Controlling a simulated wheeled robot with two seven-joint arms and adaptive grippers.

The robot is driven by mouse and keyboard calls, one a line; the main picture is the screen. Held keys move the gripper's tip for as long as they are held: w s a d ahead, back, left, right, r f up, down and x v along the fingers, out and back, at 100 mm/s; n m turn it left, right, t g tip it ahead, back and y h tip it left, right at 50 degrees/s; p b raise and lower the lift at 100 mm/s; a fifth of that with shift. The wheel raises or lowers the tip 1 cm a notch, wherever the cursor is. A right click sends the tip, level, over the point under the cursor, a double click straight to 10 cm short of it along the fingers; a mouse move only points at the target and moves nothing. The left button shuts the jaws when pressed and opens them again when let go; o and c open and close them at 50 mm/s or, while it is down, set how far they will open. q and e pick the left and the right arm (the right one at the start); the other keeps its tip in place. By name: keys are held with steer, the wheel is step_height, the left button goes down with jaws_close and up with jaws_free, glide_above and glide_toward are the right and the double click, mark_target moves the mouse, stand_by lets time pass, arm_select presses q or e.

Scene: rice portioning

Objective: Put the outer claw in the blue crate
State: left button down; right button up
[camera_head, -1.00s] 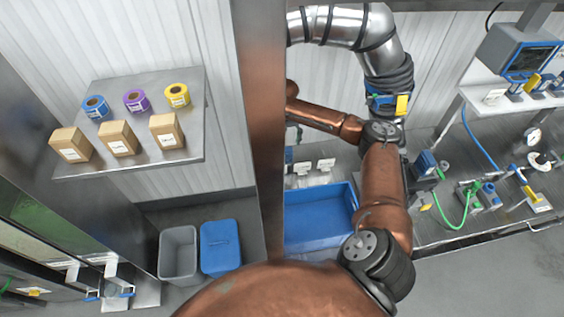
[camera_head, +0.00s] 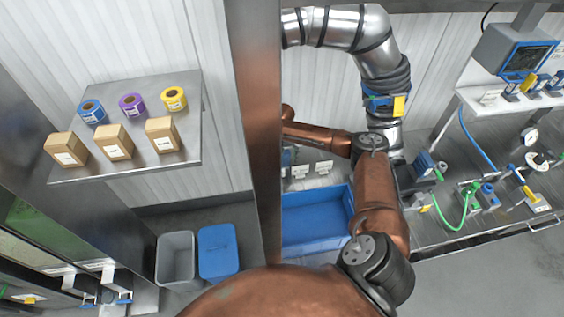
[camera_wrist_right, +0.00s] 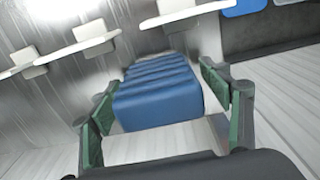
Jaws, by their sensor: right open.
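My right gripper (camera_wrist_right: 158,92) is open in the right wrist view. Its green-padded fingers stand to either side of a blue ribbed block (camera_wrist_right: 158,100), which looks like the outer claw. I see no clear contact on either side. In the head view my right forearm reaches left, its far end partly behind the metal post; the gripper itself is hidden there. A small blue item (camera_head: 286,158) shows at the post's edge. The blue crate (camera_head: 318,243) sits below the forearm, and its inside looks empty where it shows. My left gripper is in neither view.
White label plates (camera_head: 323,167) stand behind the crate, and similar plates (camera_wrist_right: 95,29) show beside the block. The metal post (camera_head: 255,130) blocks part of the view. A grey bin (camera_head: 176,258) and blue-lidded bin (camera_head: 218,252) stand left. The right bench (camera_head: 440,215) holds hoses and fittings.

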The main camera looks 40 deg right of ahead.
steer(key=shift+w+r, duration=0.1)
steer(key=c, duration=1.9)
steer(key=shift+c, duration=0.2)
